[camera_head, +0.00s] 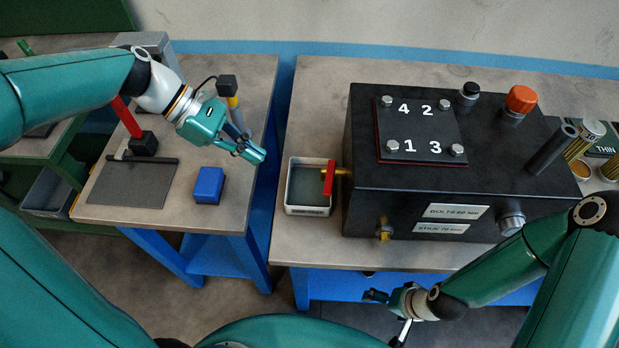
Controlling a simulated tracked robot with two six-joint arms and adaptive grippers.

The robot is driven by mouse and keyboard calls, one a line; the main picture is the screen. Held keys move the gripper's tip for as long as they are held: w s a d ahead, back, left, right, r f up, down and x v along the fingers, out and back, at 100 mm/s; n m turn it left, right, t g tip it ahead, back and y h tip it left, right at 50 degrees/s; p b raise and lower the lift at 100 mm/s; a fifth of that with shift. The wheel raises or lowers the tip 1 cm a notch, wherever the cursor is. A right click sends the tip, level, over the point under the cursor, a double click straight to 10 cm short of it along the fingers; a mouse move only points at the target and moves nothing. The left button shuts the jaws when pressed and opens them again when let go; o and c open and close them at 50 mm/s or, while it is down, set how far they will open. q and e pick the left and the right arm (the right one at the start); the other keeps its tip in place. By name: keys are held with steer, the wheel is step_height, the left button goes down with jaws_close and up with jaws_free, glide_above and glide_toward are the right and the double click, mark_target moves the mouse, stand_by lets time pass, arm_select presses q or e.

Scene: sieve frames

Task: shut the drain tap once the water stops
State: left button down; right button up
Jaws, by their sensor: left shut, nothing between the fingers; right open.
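The drain tap has a red handle (329,178) on a short brass pipe (344,172) at the left side of the black tank (400,215). The handle stands crosswise to the pipe, over a white-rimmed catch tray (308,211). The tray holds a dark grey-green surface, and I cannot tell whether it is water. No stream shows below the tap. My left gripper (256,156) is shut and empty, above the gap between the tables, left of the tray and apart from the tap. My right gripper (386,312) is open and empty, low in front of the right table's edge.
A plate numbered 4 2 1 3 (422,130) lies bolted on the tank, beside an orange knob (521,99). A blue block (209,186), a dark mat (134,184) and a red-handled tool (128,119) lie on the left table. A gap separates the tables.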

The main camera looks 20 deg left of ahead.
mark_target(330, 180)
arm_select(q)
steer(key=d+r+x, duration=0.2)
steer(key=x, duration=1)
steer(key=shift+d, duration=0.1)
arm_select(e)
steer(key=shift+r, duration=0.1)
